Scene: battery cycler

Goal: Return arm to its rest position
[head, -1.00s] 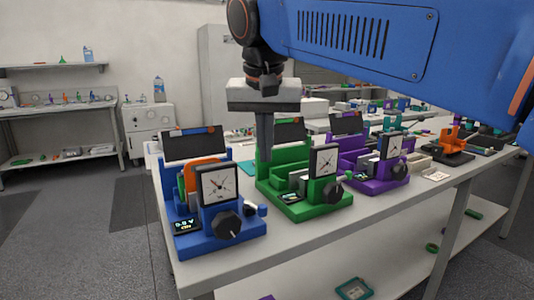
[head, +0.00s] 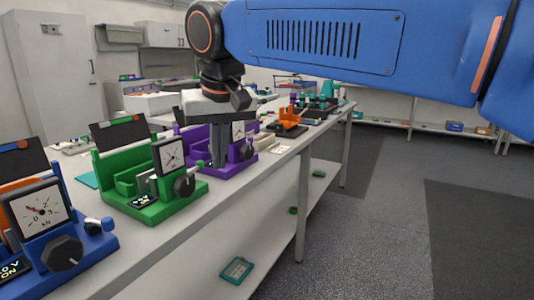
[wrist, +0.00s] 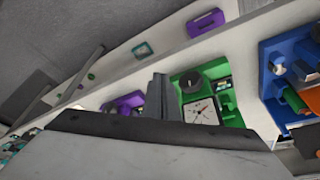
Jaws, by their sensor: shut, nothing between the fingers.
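My blue arm (head: 310,35) reaches across the top of the head view from the right. My gripper (head: 217,164) hangs down at its end, fingers together and empty, in front of the purple cycler unit (head: 238,168) in the picture. The gripper's fingers (wrist: 160,85) also show shut in the wrist view, with nothing between them. I cannot tell the exact height above the bench, but no contact is visible.
The green unit (head: 150,208) and the blue unit (head: 85,250), with dial gauges, stand on the white bench (head: 215,205). An orange device (head: 288,118) stands farther along. A teal tray (head: 236,270) lies on the lower shelf. Open floor (head: 370,240) lies to the right.

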